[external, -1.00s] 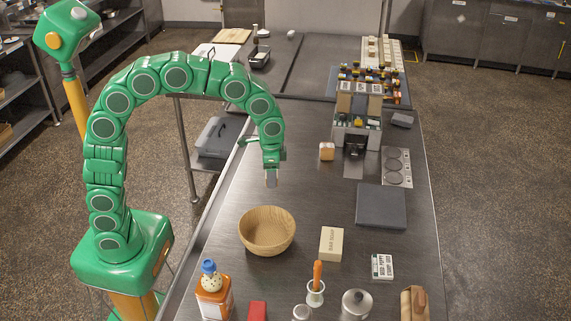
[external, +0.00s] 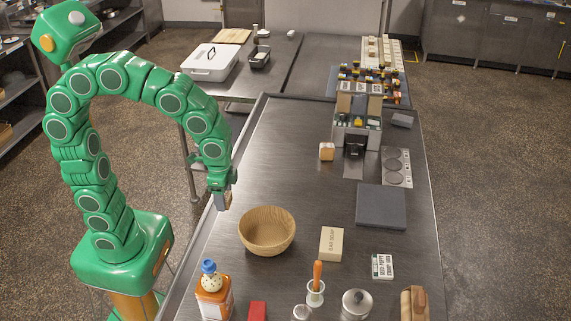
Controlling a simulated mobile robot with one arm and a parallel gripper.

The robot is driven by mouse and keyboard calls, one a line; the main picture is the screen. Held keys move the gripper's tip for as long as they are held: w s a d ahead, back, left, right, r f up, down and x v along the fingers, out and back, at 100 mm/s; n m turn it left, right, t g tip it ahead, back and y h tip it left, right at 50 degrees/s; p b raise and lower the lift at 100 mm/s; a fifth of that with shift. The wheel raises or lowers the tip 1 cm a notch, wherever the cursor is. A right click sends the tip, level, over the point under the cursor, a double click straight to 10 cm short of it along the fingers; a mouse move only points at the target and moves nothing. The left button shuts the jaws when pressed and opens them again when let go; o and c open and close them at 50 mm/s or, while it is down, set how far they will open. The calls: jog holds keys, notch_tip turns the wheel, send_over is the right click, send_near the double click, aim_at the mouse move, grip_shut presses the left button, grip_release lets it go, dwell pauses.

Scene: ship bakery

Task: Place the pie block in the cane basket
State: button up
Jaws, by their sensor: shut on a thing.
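My gripper (external: 221,194) is over the left edge of the counter, above and to the left of the cane basket. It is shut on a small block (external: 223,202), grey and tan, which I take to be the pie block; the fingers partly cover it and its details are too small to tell. The cane basket (external: 266,231) is a round, light-brown bowl standing upright on the metal counter. Its inside looks empty. The held block is apart from the basket.
A bar soap box (external: 331,244) stands right of the basket. An orange bottle (external: 214,298), a red block (external: 257,311) and a metal canister (external: 355,304) stand at the near end. A dark slab (external: 381,206) lies at right. The counter behind the basket is clear.

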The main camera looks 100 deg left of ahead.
jog(key=shift+s+d+f, duration=0.1)
jog(key=shift+s+d, duration=0.45)
jog(key=shift+s, duration=0.1)
jog(key=w+a+f, duration=0.1)
jog(key=w+f, duration=0.3)
jog(key=w, duration=0.5)
send_near(267, 238)
jog(key=shift+s+d+f, duration=0.15)
jog(key=shift+s+f, duration=0.55)
jog(key=shift+w+f, duration=0.7)
jog(key=shift+f, duration=1.7)
jog(key=shift+f, duration=0.15)
jog(key=o, duration=1.1)
jog(key=shift+c, duration=0.2)
